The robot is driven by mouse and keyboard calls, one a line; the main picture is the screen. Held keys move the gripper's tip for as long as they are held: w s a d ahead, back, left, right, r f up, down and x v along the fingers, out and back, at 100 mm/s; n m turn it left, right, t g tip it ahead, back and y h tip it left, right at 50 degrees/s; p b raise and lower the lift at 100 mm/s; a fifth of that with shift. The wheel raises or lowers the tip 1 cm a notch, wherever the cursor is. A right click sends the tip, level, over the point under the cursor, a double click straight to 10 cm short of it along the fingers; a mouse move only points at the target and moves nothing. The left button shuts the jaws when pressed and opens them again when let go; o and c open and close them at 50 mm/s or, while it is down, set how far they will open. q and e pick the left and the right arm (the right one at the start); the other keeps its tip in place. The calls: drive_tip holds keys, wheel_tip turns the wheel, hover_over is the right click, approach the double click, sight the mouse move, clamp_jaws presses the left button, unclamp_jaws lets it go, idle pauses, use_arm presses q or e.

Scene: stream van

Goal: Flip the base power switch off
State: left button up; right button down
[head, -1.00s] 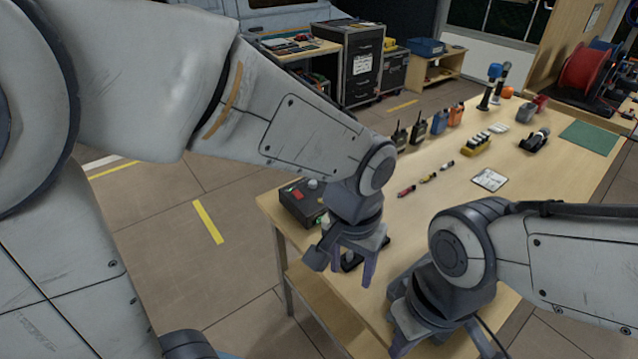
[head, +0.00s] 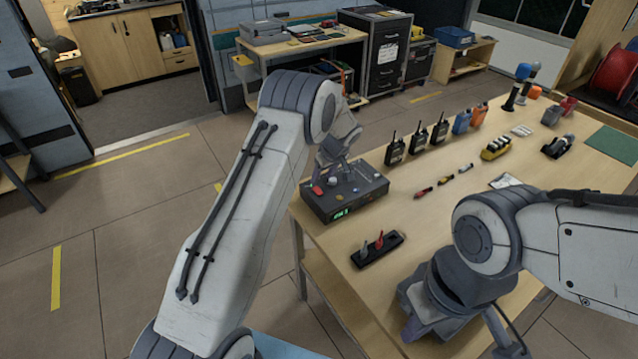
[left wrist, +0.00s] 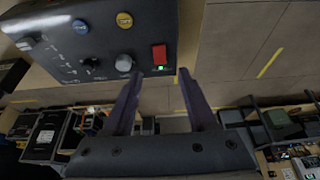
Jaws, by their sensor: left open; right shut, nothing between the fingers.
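The black control box (head: 352,203) stands on the near left corner of the table, with knobs on top and a green display on its front. A red rocker switch (left wrist: 159,54) with a small lit green light sits near its panel edge in the left wrist view; it looks like the base power switch. My left gripper (left wrist: 159,76) is open and empty, its fingertips just short of the switch, apparently not touching it. In the head view my left gripper (head: 322,174) is at the box, partly hidden by its arm. My right gripper (head: 408,332) is low over the table's front edge, shut and empty.
A black plate with a red lever (head: 378,243) lies in front of the box. Radios (head: 417,140) stand behind it to the right. Small markers (head: 445,180) and a yellow case (head: 496,148) lie further right. Floor left of the table is clear.

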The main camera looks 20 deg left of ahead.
sight(317, 189)
use_arm(q)
drive_tip(key=p+x, duration=0.1)
drive_tip(key=x, duration=0.5)
drive_tip(key=shift+f, duration=0.25)
clamp_jaws()
